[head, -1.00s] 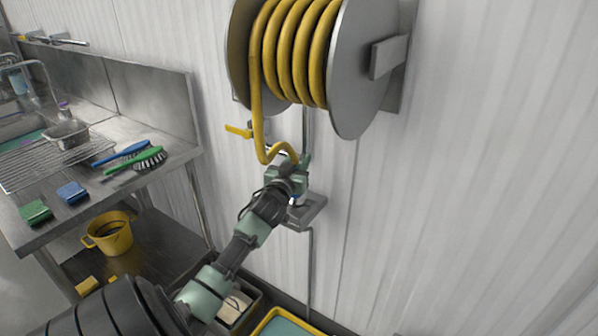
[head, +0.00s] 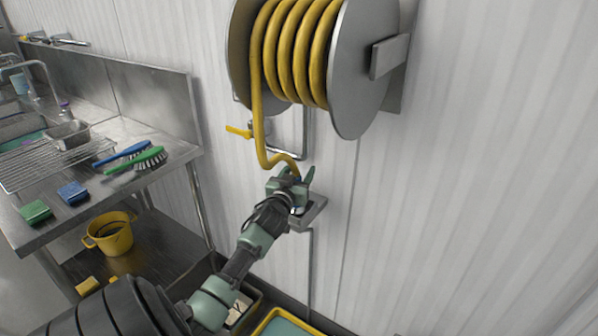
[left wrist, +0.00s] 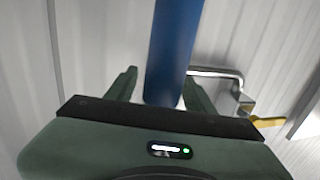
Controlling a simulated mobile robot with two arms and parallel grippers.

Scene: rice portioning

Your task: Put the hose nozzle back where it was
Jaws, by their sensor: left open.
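The hose nozzle is a blue cylinder (left wrist: 174,50) in the left wrist view, standing between the two fingers of my left gripper (left wrist: 160,82). The fingers are open, with one on each side of it. In the head view my left gripper (head: 296,180) is at the lower end of the yellow hose (head: 258,130), just above a grey wall bracket (head: 314,214). A bit of blue shows at the bracket beside the gripper. My gripper hides most of the nozzle there, so I cannot tell how it sits in the bracket. My right gripper is not in view.
The hose reel (head: 357,70) is on the wall above. A pipe with a yellow valve handle (head: 238,131) is behind the hose. A steel counter (head: 178,150) with brushes and sponges stands at the left. A yellow-rimmed tub (head: 262,325) is below.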

